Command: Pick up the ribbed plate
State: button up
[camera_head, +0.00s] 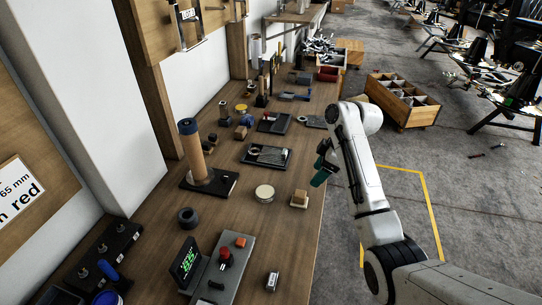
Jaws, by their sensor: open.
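A grey, flat piece (313,121) lies near the right edge of the bench and may be the ribbed plate, but its ribs are too small to make out. A black tray (246,160) holds a light piece with ribbed lines (268,154), which could also be the plate. My gripper (324,166) hangs at the bench's right edge, to the right of the tray and below the grey piece in the picture. It is open. A dark teal part shows at its lower end. The gap between its fingers is hard to see.
The wooden bench (262,218) also holds a tall brown cylinder on a black base (193,150), a round tin (264,193), a tan block (299,199) and a control box with a red button (225,257). Open floor and a divided wooden crate (402,101) lie to the right.

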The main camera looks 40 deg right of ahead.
aim_at(273, 157)
jog(key=i+l, duration=0.1)
jog(key=l, duration=0.3)
jog(key=i+l, duration=0.1)
jog(key=l, duration=0.25)
jog(key=i+l, duration=0.1)
jog(key=l, duration=0.3)
jog(key=i+l, duration=0.15)
jog(key=l, duration=0.2)
jog(key=i+l, duration=0.1)
jog(key=l, duration=0.3)
jog(key=u, duration=0.05)
